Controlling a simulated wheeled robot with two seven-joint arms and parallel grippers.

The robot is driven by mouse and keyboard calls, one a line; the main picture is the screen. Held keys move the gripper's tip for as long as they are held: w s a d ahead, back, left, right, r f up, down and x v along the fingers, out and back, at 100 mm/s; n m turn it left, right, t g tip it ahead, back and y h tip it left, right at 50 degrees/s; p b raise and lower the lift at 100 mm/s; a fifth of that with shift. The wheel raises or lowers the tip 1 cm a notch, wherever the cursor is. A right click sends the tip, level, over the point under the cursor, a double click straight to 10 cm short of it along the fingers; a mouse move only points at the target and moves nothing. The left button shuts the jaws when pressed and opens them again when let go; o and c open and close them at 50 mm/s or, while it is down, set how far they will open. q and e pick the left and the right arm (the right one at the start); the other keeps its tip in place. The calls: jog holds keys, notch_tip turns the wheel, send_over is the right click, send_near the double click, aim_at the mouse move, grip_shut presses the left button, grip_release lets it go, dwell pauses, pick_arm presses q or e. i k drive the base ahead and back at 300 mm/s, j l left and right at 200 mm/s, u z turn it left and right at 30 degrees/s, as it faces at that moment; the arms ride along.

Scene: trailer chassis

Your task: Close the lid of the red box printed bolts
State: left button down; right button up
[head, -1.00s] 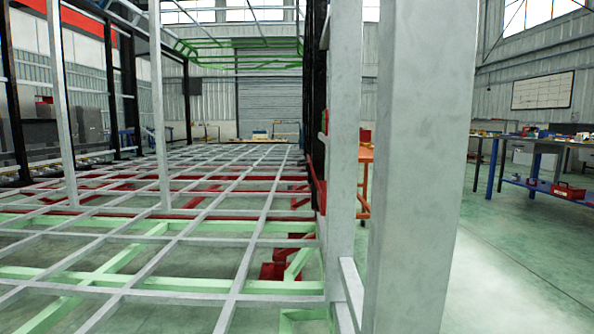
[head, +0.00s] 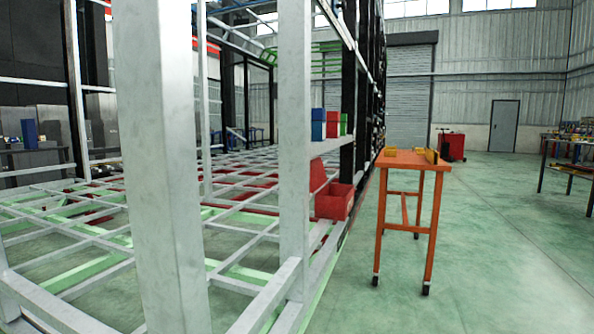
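A red box (head: 335,204) with its lid (head: 317,176) standing up sits at the right edge of the trailer chassis, just behind a grey upright post. The post hides part of its left side. No printing is legible on it, so I cannot tell whether it is the bolts box. Neither of my grippers is in view.
Grey posts (head: 160,150) of the chassis frame stand close in front. Small blue, red and green boxes (head: 318,125) sit on a rail above the red box. An orange table (head: 413,162) stands to the right, with open green floor (head: 500,240) beyond it.

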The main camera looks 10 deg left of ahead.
aim_at(317, 176)
jog(key=i+l+u, duration=0.25)
jog(key=i+l, duration=0.2)
jog(key=l, duration=0.2)
jog(key=i+l+u, duration=0.15)
jog(key=l, duration=0.2)
jog(key=i+l+u, duration=0.15)
jog(key=l, duration=0.25)
